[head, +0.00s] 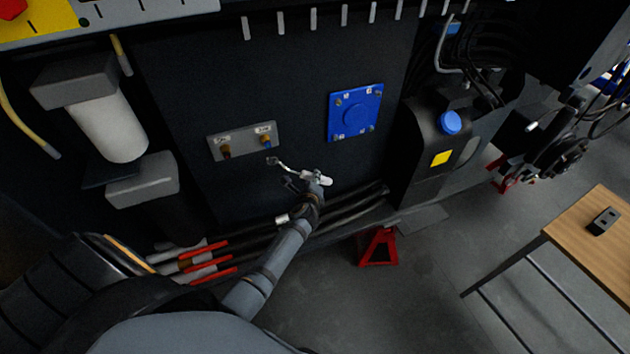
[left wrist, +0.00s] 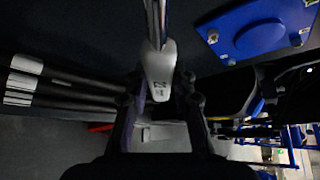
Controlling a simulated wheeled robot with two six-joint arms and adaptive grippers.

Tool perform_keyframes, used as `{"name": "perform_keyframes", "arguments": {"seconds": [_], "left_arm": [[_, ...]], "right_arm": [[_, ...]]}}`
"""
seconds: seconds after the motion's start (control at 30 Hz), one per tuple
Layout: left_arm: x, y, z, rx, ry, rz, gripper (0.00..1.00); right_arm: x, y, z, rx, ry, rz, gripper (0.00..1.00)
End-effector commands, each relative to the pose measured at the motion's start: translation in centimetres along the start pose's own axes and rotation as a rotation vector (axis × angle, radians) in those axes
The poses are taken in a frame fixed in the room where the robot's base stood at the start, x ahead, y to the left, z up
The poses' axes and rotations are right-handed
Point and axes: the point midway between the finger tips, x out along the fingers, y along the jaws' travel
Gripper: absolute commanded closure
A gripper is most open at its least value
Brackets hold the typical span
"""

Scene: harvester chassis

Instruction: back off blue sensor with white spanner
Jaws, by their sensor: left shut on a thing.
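My left gripper (head: 309,182) is shut on the white spanner (head: 317,179), in front of the dark chassis wall. The white handle of the spanner also shows between the fingers in the left wrist view (left wrist: 158,72). Its metal shaft runs up and left, and its open head is just below the grey sensor plate (head: 214,146). The blue sensor (head: 267,142) sits on the right of that plate, a small brass fitting with a blue part. The spanner head looks apart from it. A similar brown or red sensor (head: 226,151) sits on the left. My right gripper is not in view.
A blue square cover (head: 356,112) is right of the plate, with a black tank (head: 432,150) with a blue cap beyond it. Black hoses (head: 345,213) run below. A white filter (head: 110,128) stands left. A red stand (head: 378,247) and a wooden table (head: 590,240) are right.

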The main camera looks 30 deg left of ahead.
Motion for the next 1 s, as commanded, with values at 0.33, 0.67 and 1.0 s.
{"name": "perform_keyframes", "arguments": {"seconds": [0.33,0.67,1.0], "left_arm": [[1.4,-0.2,1.0,0.001,-0.001,-0.003,1.00],[3.8,-0.1,2.6,-0.001,0.001,-0.002,1.00],[3.7,-0.4,2.8,0.000,0.000,-0.002,1.00]], "right_arm": [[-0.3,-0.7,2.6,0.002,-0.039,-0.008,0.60],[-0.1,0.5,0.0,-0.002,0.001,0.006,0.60],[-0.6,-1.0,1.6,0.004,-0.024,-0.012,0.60]]}}
